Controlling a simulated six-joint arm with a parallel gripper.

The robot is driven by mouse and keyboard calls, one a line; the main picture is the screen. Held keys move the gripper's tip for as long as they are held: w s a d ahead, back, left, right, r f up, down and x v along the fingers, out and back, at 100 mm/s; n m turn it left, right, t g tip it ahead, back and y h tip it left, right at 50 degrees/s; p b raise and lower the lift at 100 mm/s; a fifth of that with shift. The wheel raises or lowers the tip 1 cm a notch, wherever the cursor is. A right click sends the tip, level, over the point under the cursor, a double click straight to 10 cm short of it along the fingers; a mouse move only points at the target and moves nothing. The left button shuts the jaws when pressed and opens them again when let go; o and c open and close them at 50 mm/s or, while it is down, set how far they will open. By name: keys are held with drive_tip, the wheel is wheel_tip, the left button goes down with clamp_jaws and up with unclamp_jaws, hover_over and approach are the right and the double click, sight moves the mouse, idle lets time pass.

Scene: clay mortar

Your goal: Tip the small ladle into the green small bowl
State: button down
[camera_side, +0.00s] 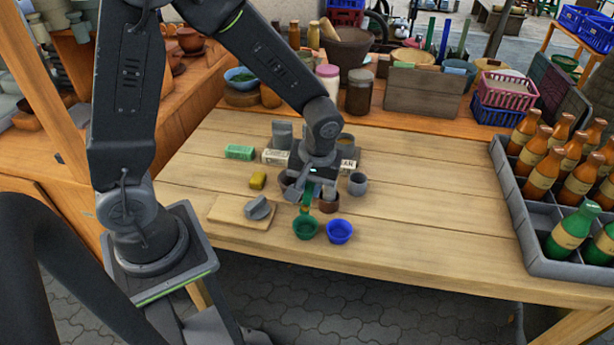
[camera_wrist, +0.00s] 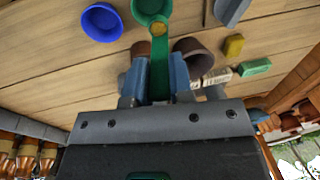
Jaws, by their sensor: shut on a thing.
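My gripper (camera_side: 308,192) is shut on the green handle of the small ladle (camera_wrist: 159,75), which also shows as a green strip in the side view (camera_side: 307,190). The fingers (camera_wrist: 159,80) stand on either side of the handle in the wrist view. The ladle's round head points toward the green small bowl and shows a yellow patch inside. The green small bowl (camera_side: 305,228) stands upright on the table just in front of my gripper; it also shows at the top of the wrist view (camera_wrist: 150,8). The ladle head overlaps the bowl's near rim in view; I cannot tell whether they touch.
A blue bowl (camera_side: 339,231) stands right beside the green one. A brown cup (camera_side: 329,202) and a grey cup (camera_side: 357,184) are close to my gripper. A wooden board (camera_side: 232,212), a yellow block (camera_side: 258,180) and a bottle crate (camera_side: 526,215) lie around. The table's right middle is clear.

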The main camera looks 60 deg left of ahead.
drive_tip(key=f+y, duration=0.1)
drive_tip(key=d+y, duration=0.1)
drive_tip(key=y, duration=0.1)
drive_tip(key=d+f+g+y, duration=0.1)
drive_tip(key=shift+w+d+f, duration=0.2)
drive_tip(key=shift+w+f, duration=0.1)
drive_tip(key=shift+w, duration=0.05)
drive_tip(key=f+y, duration=0.1)
drive_tip(key=y, duration=0.1)
drive_tip(key=d+f+g+y, duration=0.1)
drive_tip(key=d+f+y, duration=0.1)
drive_tip(key=y, duration=0.1)
drive_tip(key=shift+w+g+y, duration=0.3)
drive_tip(key=shift+r, duration=0.1)
idle(0.4)
